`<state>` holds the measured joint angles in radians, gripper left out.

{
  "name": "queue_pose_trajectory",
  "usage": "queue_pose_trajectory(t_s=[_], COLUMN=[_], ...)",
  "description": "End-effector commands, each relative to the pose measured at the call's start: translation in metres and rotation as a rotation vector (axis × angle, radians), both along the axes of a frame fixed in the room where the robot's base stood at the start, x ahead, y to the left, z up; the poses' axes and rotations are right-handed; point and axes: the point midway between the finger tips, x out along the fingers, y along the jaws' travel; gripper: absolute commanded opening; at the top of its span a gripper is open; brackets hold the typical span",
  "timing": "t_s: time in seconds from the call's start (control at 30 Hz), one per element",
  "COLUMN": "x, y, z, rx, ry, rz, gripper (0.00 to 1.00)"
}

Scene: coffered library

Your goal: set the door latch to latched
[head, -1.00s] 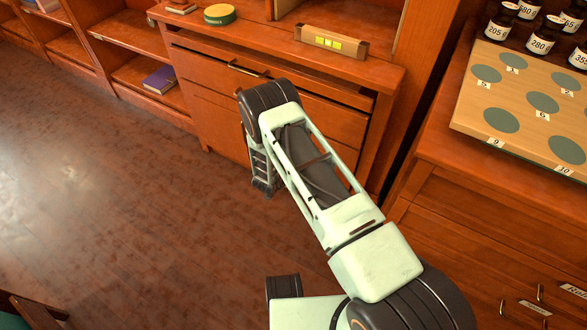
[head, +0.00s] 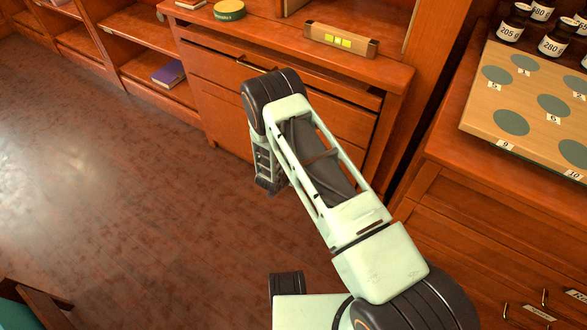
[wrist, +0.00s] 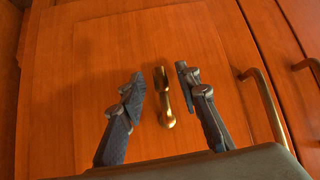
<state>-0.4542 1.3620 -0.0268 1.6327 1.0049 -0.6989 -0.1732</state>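The brass latch (wrist: 164,97) is on a wooden cabinet door (wrist: 110,60) in the wrist view. It is a slim piece lying up and down in that picture, roughly parallel to the brass handle at the right. My gripper (wrist: 162,85) is open, with one dark finger on each side of the latch and visible gaps to it. I cannot tell how far the fingertips are from the door. In the head view, my arm hides the latch, and my gripper (head: 267,180) shows only partly beside the cabinet front.
A brass handle (wrist: 262,100) is close to the right finger. A numbered board (head: 535,105) and dark jars (head: 557,38) are at right.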

Motion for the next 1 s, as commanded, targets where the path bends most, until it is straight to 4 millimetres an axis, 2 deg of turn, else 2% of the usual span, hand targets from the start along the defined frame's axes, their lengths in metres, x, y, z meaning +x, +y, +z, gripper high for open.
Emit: queue_pose_trajectory(t_s=[0.3, 0.5, 1.0], x=[-0.042, -0.059, -0.065], y=[0.021, 0.029, 0.03], z=[0.046, 0.064, 0.069], rx=[0.002, 0.001, 0.0], ry=[0.0, -0.001, 0.0], rz=[0.003, 0.001, 0.0], gripper=[0.3, 0.3, 0.3])
